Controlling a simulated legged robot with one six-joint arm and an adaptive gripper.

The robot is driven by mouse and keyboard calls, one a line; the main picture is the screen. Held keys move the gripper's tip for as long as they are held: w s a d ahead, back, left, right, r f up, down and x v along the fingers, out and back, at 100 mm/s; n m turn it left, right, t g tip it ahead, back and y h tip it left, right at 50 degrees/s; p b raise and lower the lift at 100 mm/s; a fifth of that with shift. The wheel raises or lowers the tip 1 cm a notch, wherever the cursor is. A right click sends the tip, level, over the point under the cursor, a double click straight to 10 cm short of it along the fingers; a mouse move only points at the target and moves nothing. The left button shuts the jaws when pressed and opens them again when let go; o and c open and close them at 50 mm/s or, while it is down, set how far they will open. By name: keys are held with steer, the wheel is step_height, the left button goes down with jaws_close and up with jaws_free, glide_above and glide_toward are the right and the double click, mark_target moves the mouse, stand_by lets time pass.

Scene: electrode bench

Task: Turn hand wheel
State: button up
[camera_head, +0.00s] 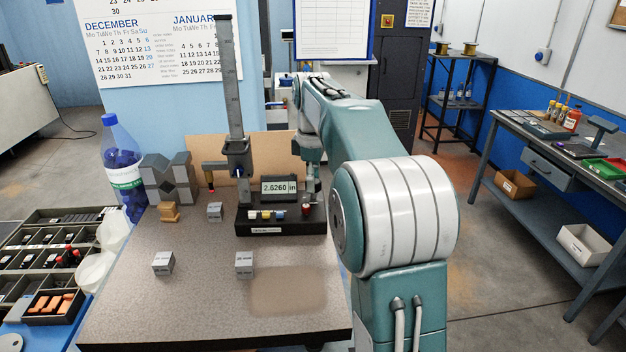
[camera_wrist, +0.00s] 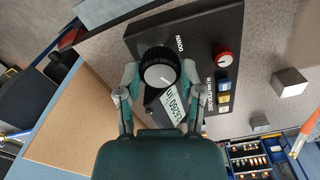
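In the head view my gripper (camera_head: 311,180) is small at the right of the gauge, and the knob is hidden there. The gauge's display (camera_head: 279,188) reads 2.6260 in; it also shows in the wrist view (camera_wrist: 174,106), partly covered by a finger.
A red knob (camera_head: 306,210) and small coloured buttons sit on the gauge base. Metal blocks (camera_head: 163,263) stand on the grey plate (camera_head: 200,318). A brown board (camera_head: 263,144) stands close behind the gauge. A blue bottle (camera_head: 122,168) is at left. The plate's front is clear.

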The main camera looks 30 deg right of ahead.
steer(key=shift+f, duration=0.1)
steer(key=shift+c, duration=0.5)
steer(key=shift+m, duration=0.3)
